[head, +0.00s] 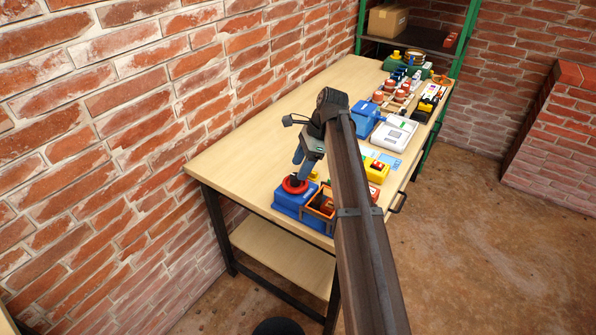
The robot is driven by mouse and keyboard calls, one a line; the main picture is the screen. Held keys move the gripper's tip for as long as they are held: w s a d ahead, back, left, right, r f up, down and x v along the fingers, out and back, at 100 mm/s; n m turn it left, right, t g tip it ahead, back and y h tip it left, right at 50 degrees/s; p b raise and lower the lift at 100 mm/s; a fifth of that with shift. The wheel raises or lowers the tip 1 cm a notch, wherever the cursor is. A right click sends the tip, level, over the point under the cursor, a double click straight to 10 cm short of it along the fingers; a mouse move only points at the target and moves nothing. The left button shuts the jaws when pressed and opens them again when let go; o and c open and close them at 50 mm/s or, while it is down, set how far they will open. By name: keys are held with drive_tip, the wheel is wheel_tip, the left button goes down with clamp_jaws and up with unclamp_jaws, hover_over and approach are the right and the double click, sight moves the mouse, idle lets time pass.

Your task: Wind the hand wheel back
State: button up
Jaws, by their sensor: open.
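A red ring-shaped wheel (286,187), which looks like the hand wheel, sits on top of a blue box (287,206) at the near end of the workbench. My gripper (297,175) points down at the wheel from above, with its fingertips at or just over the ring's middle. The jaws are open. I cannot tell whether the fingers touch the wheel. The gripper hides part of the ring.
An orange open crate (318,212) stands right beside the blue box. A yellow case (376,167), a white device (393,134) and a blue box (366,119) stand farther along the wooden bench (240,150). The brick wall (120,130) runs along the left; the bench's left side is clear.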

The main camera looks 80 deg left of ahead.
drive_tip(key=v, duration=1)
drive_tip(key=shift+r, duration=0.2)
drive_tip(key=shift+w, duration=0.15)
